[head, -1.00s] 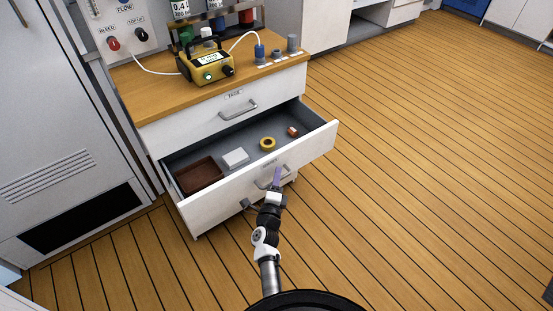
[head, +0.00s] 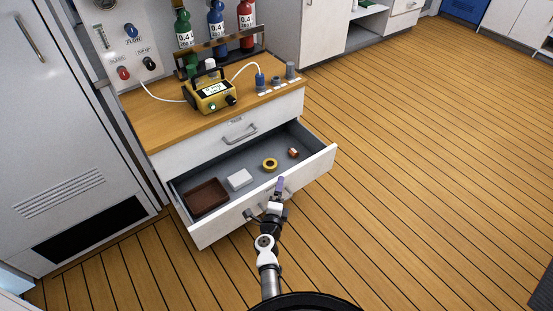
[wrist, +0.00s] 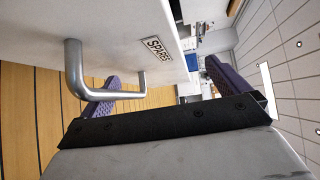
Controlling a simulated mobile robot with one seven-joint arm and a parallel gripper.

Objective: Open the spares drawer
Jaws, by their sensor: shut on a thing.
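The spares drawer (head: 300,179) is the lower drawer of the white cabinet and stands pulled well out, its grey inside showing. Its front, with a "SPARES" label, also shows in the wrist view (wrist: 110,35). The metal bar handle (wrist: 75,70) is at the left in the wrist view. My gripper (head: 279,187) is at the drawer front, with purple fingers, shut on the handle. In the wrist view one finger is by the handle bar and the other is farther right. The gripper hides part of the handle in the head view.
Inside lie a brown tray (head: 207,193), a white box (head: 240,178), a yellow ring (head: 270,164) and a small reddish item (head: 293,152). The upper drawer (head: 225,137) is closed. A yellow device (head: 213,96) stands on the wooden top. Floor to the right is clear.

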